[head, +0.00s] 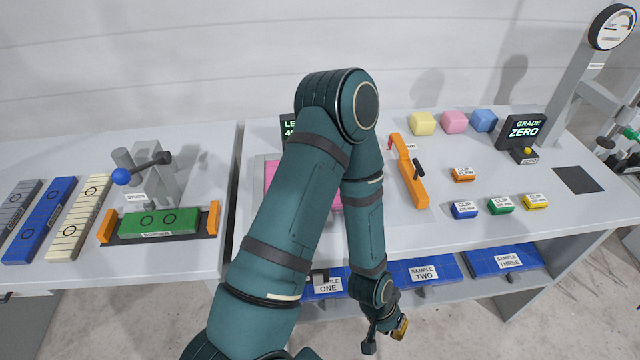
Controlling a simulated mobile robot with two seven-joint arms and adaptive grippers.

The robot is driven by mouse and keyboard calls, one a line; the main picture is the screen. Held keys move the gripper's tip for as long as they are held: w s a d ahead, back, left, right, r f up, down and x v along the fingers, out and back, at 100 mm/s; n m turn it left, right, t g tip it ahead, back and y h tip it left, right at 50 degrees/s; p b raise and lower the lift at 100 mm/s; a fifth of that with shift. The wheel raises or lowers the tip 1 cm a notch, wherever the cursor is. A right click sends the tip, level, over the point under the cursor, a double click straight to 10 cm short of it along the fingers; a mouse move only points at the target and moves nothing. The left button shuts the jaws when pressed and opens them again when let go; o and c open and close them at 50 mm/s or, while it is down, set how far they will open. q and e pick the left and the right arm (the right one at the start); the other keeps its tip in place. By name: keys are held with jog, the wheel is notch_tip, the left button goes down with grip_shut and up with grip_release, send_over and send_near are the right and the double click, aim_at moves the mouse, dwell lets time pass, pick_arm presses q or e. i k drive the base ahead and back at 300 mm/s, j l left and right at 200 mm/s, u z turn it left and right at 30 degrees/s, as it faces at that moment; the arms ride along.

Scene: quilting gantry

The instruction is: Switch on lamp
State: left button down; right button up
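I cannot make out a lamp or a labelled lamp switch in the head view. One teal arm of mine comes up from the lower edge left of centre, bends high, and hangs down in front of the right table. It appears to be my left arm. Its gripper (385,334) is low, in front of the table edge near the blue sample two tray. Its fingers look apart, with nothing seen between them. The arm hides part of a pink piece (271,173) and a dark display (288,128). My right gripper is not in view.
The right table holds an orange bar (410,173) with a black handle, coloured clips, soft blocks and a grade display (522,132). A gauge (611,27) stands far right.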

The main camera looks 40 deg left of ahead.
aim_at(317, 279)
jog(key=k+j+u, duration=0.1)
jog(key=u, duration=0.3)
jog(key=j+u, duration=0.1)
jog(key=u, duration=0.25)
jog(key=k+j+u, duration=0.1)
jog(key=u, duration=0.3)
